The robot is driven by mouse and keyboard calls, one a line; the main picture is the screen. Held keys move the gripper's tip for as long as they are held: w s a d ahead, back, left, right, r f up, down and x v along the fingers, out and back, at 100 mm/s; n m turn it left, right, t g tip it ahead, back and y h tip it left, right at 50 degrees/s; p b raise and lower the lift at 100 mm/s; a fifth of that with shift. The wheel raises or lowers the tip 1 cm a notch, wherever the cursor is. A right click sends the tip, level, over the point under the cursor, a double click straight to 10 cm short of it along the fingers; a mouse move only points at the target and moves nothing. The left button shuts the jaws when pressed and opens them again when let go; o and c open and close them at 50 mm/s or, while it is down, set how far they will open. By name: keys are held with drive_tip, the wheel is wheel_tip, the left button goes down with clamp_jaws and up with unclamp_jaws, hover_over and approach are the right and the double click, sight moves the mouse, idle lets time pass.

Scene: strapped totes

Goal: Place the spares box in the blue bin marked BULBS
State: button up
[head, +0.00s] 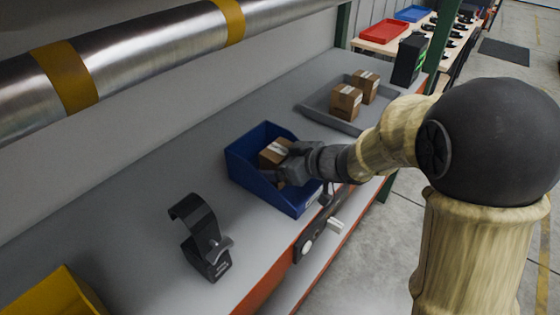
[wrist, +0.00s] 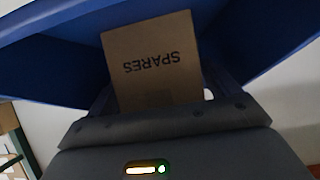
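The spares box (head: 275,152) is a small brown carton with pale tape, inside the walls of the blue bin (head: 296,204). In the wrist view its face reads SPARES upside down (wrist: 152,62), with the blue bin's walls (wrist: 50,55) around it. My gripper (head: 290,165) reaches into the bin from the right. Its fingers (wrist: 165,98) lie along both sides of the box and appear shut on it. Whether the box touches the bin floor is hidden. The bin's front label is too small to read.
A grey tray (head: 313,112) with two brown cartons (head: 347,101) stands farther back on the grey bench. A black stand (head: 203,240) is nearer, and a yellow bin (head: 55,295) is at lower left. A metal pipe (head: 150,45) runs above the bench.

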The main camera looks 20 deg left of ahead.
drive_tip(key=shift+o, duration=0.2)
drive_tip(key=shift+a, duration=0.1)
drive_tip(key=shift+r, duration=0.2)
drive_tip(key=p+v, duration=0.3)
drive_tip(key=v, duration=0.9)
drive_tip(key=shift+f, duration=0.15)
